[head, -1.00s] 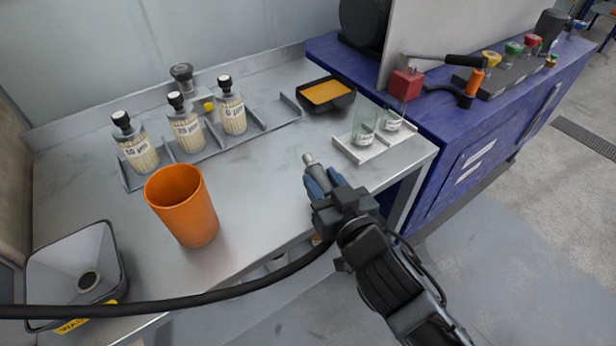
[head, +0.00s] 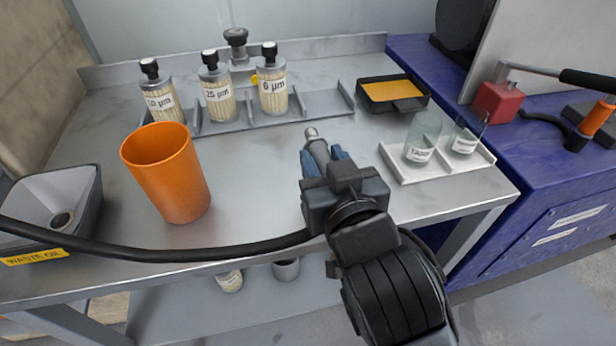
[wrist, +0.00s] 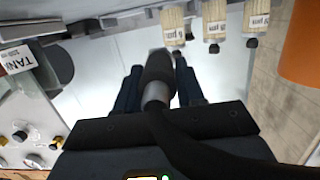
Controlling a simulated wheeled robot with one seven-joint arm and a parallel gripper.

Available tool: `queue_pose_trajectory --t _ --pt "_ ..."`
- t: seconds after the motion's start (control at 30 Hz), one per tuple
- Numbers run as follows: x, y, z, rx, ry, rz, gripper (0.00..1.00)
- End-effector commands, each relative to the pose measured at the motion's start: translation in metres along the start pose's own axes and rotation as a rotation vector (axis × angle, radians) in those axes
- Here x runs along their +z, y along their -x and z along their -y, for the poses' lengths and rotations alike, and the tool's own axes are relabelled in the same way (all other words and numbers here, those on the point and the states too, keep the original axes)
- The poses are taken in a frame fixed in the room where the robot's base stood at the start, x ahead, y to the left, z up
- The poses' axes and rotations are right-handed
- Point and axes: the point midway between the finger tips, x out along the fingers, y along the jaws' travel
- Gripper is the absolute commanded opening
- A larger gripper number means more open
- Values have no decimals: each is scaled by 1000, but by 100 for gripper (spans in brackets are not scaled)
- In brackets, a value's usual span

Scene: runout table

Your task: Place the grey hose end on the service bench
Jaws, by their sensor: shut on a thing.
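My gripper (head: 325,158) is shut on the grey hose end (head: 316,146), whose metal tip points away from me, up the picture. A black hose (head: 170,255) runs from it to the left edge of the head view. In the wrist view the hose end (wrist: 157,85) lies between the blue fingers of my gripper (wrist: 157,88). The service bench (head: 262,180) is a grey metal table. My gripper is over its front part, and the hose end appears over bare metal. I cannot tell whether it touches the top.
An orange cup (head: 170,180) and a waste oil funnel (head: 85,195) stand at the left. Several filter bottles stand in a grey rack (head: 243,122) at the back. A black tray (head: 395,103) and a white tray (head: 468,165) with two glass jars are at the right. The middle is clear.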

Motion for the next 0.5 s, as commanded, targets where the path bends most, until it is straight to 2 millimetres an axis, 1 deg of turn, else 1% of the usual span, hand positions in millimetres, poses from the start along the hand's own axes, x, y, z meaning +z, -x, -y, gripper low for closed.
queue_pose_trajectory --t 0.03,0.1,0.2,0.37,0.47,0.5 --pt "4 -10 5 -2 -1 -2 0" --pt "8 -21 10 -1 0 -2 0" --pt "14 -32 15 0 0 -2 0" --pt "18 -39 17 1 -1 -2 0" --pt "27 -40 17 1 -1 -1 0" --pt "33 -41 17 1 0 1 0"
